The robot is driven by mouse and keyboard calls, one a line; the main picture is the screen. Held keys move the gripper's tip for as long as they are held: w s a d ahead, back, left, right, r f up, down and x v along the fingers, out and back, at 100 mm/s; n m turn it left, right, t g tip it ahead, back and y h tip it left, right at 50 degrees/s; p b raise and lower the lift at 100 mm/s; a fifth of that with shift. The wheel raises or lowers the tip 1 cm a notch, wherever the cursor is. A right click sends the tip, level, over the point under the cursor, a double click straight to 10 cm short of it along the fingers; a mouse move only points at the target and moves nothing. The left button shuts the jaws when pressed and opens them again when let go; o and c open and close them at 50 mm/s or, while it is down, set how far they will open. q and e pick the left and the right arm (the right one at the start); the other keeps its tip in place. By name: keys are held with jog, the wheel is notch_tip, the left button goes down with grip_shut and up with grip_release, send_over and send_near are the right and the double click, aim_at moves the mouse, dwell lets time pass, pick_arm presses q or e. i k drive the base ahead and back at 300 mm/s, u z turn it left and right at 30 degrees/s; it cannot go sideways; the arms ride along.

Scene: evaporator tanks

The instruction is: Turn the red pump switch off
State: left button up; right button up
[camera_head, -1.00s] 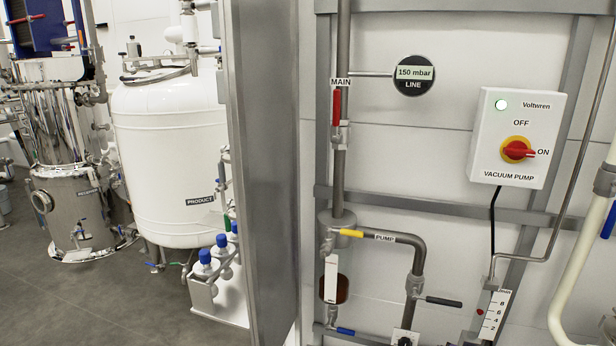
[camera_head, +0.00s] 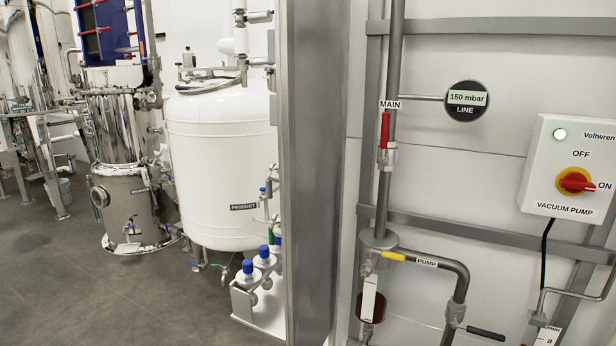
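The red pump switch (camera_head: 575,180) is a red rotary handle on a yellow disc. It sits on a white box (camera_head: 543,165) labelled VACUUM PUMP at the right of the head view. The handle points right, towards the ON mark; the OFF mark is above it. A pale green lamp (camera_head: 560,134) at the box's upper left is lit. Neither of my grippers shows in the head view.
A round gauge (camera_head: 467,100) reads 150 mbar. A metal post (camera_head: 312,170) divides the wall from a white tank (camera_head: 215,165). Grey floor (camera_head: 90,290) is open at left.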

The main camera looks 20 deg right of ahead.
aim_at(575, 182)
jog(key=z, duration=1.45)
jog(key=k, duration=0.15)
jog(key=z, duration=0.85)
